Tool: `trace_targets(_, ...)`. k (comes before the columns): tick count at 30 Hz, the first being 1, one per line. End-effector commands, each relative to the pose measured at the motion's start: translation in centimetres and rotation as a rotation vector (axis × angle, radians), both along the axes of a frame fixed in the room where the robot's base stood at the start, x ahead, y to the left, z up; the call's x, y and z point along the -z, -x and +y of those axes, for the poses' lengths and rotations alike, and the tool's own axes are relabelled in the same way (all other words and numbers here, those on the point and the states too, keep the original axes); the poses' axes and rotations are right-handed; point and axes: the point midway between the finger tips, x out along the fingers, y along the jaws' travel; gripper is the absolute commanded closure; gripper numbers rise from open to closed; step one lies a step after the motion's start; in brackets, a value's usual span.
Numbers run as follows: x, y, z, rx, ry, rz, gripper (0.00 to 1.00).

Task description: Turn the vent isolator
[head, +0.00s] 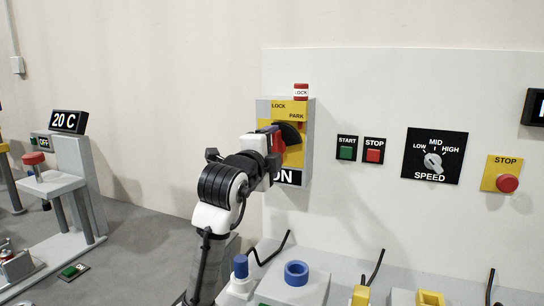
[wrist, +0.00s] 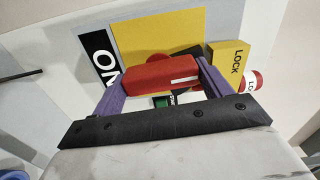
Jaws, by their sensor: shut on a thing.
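The vent isolator (head: 308,165) is a grey box on the white panel with a yellow face, a black dial part and a red handle (head: 293,155). LOCK and PARK are lettered at its top, and a black ON label (head: 288,177) is at its bottom. My gripper (wrist: 158,75) is shut on the red handle (wrist: 150,74), with one purple finger at each end. In the wrist view the handle lies across the picture, with a white line near its right end. In the head view my wrist hides the box's left part.
A red-and-white LOCK piece (head: 301,91) sits atop the box. To its right are START (head: 346,148) and STOP (head: 374,150) buttons, a SPEED knob (head: 434,162) and a red stop button (head: 507,183). Below stands a bench with a blue ring (head: 296,273).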

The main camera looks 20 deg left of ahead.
Motion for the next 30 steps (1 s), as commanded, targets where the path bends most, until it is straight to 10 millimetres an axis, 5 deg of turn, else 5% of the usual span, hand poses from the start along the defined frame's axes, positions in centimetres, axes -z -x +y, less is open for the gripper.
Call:
trace_targets(20, 0.09, 0.00, -0.01, 0.001, -0.056, 0.001, 0.45)
trace_targets(21, 0.09, 0.00, -0.01, 0.001, -0.056, 0.000, 0.18)
trace_targets(25, 0.07, 0.00, 0.00, 0.000, -0.056, 0.000, 0.01)
trace_targets(30, 0.04, 0.00, 0.00, 0.000, -0.056, -0.001, 0.01)
